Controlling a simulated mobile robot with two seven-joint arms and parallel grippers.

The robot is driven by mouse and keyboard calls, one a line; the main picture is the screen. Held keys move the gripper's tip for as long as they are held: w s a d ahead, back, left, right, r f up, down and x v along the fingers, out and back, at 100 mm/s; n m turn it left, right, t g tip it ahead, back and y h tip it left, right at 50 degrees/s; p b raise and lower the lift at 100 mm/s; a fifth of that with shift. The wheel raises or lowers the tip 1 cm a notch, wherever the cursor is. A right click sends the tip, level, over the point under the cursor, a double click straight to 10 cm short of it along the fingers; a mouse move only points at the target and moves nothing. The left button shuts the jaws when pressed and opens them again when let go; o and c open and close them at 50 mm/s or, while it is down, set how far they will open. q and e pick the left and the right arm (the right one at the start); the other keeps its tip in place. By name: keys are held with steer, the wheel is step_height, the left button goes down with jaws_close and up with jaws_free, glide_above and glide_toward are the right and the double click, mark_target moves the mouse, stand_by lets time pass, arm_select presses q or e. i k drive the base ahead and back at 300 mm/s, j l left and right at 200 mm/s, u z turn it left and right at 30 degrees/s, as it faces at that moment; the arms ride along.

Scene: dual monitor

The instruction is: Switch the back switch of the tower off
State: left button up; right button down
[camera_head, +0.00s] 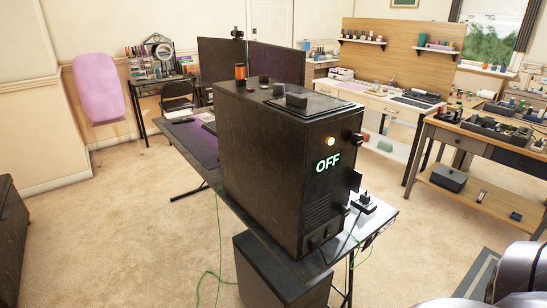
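The black computer tower (262,160) stands upright on the near end of the desk (376,218). The face towards the right carries a lit green "OFF" sign (328,163) and a glowing yellow-orange round light (330,141). Low on that face is a small dark fitting (322,236) with a black cable; it is too small to tell whether this is the switch or which way it is set. Neither gripper is in view.
An orange-black canister (240,72) and small dark items stand on the tower. A power strip (363,203) lies beside it. Dual monitors (277,62) stand behind. A dark box (268,275) is below the desk end. A green cable (218,240) hangs to the floor.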

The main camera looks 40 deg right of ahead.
mark_target(328, 230)
steer(key=z, duration=1.35)
